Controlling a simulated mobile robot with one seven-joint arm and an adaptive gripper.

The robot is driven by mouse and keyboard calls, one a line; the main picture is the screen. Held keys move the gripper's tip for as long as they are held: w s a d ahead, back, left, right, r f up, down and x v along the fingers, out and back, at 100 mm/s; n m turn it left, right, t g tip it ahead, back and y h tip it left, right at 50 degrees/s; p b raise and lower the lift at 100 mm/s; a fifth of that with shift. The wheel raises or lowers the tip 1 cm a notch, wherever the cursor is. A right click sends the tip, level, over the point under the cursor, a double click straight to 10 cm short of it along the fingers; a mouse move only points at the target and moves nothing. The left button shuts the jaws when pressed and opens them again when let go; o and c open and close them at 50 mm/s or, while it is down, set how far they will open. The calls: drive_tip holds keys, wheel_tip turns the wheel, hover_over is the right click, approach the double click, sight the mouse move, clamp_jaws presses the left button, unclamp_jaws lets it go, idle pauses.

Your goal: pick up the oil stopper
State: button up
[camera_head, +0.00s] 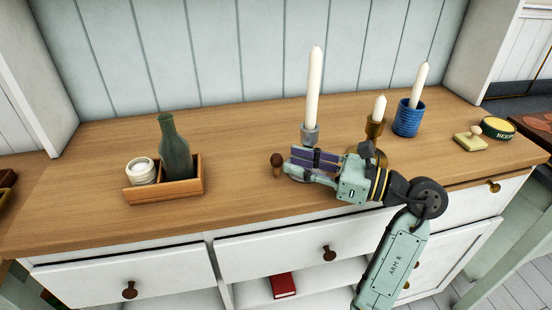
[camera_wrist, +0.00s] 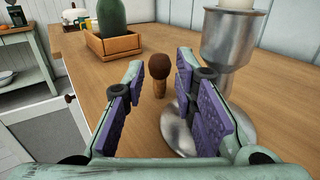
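The oil stopper (camera_head: 277,165) has a dark brown round top and a lighter cork-like lower part. It stands upright on the wooden counter, left of my gripper (camera_head: 291,164) in the head view. In the wrist view the stopper (camera_wrist: 159,75) shows just beyond the gap between the purple-padded fingers. My gripper (camera_wrist: 157,88) is open, with nothing between its pads. It reaches low over the counter from the right. The stopper appears just ahead of the fingertips, apart from them as far as I can tell.
A silver candle holder (camera_wrist: 222,52) stands close beside the right finger, its wide base under that finger. A wooden tray (camera_head: 165,192) with a green bottle (camera_head: 174,150) and a white jar (camera_head: 141,171) is at left. A blue candle holder (camera_head: 407,119) is at right. The counter between tray and stopper is clear.

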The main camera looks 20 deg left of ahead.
sight(276, 155)
drive_tip(key=a+p, duration=0.1)
drive_tip(key=a, duration=0.4)
drive_tip(key=shift+w+a+p, duration=0.1)
drive_tip(key=shift+a+p, duration=0.1)
drive_tip(key=shift+p, duration=0.1)
drive_tip(key=c, duration=0.4)
